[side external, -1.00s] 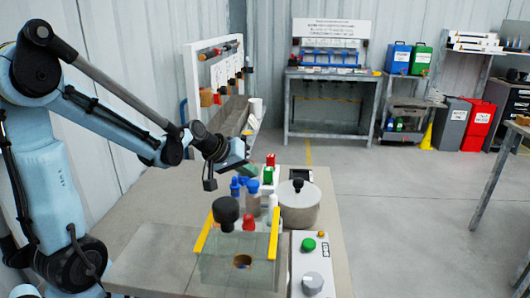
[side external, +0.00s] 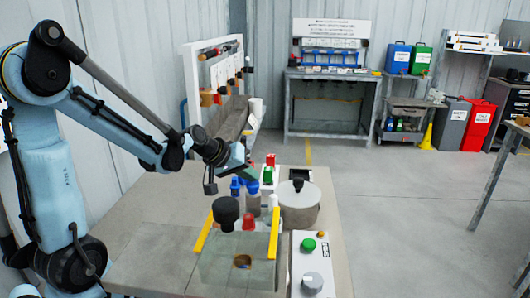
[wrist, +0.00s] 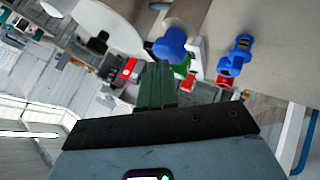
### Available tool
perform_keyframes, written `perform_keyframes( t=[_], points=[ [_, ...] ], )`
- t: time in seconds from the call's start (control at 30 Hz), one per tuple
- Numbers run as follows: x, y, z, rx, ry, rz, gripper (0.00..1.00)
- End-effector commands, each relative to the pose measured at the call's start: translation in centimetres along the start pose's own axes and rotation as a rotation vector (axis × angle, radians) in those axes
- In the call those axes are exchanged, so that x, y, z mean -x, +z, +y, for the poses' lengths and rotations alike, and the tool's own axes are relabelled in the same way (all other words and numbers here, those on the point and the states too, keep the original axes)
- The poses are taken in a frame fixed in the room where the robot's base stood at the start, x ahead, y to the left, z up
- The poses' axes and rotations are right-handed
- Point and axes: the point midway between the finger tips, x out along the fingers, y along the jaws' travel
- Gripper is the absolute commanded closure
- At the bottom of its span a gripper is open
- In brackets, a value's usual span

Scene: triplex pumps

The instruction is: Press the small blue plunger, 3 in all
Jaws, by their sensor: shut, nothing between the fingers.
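Two blue-topped things stand close together on the bench in the side view. One is a slim all-blue plunger (side external: 235,187); the other is a blue cap (side external: 253,187) on a grey cylinder. In the wrist view a small blue piece (wrist: 235,57) stands apart from a bigger rounded blue cap (wrist: 170,46). My gripper (side external: 250,171) is just above and behind these blue tops, apart from them as far as I can tell. Its dark green fingers (wrist: 157,82) are shut together and empty.
A clear box (side external: 215,272) with yellow edges, a black knob (side external: 226,210) and a red knob (side external: 249,223) stands in front. A round pot (side external: 299,213) and a white control box (side external: 309,262) stand to the right. Red (side external: 270,159) and green (side external: 267,175) parts are close to my gripper.

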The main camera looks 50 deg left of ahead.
Motion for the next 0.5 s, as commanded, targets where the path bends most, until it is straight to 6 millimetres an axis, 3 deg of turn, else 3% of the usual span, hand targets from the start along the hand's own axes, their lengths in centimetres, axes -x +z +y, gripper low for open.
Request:
perform_keyframes(
  t=[0.5],
  points=[
    [-0.41, 0.28, -0.29, 0.0, 0.0, 0.0, 1.0]
  ],
)
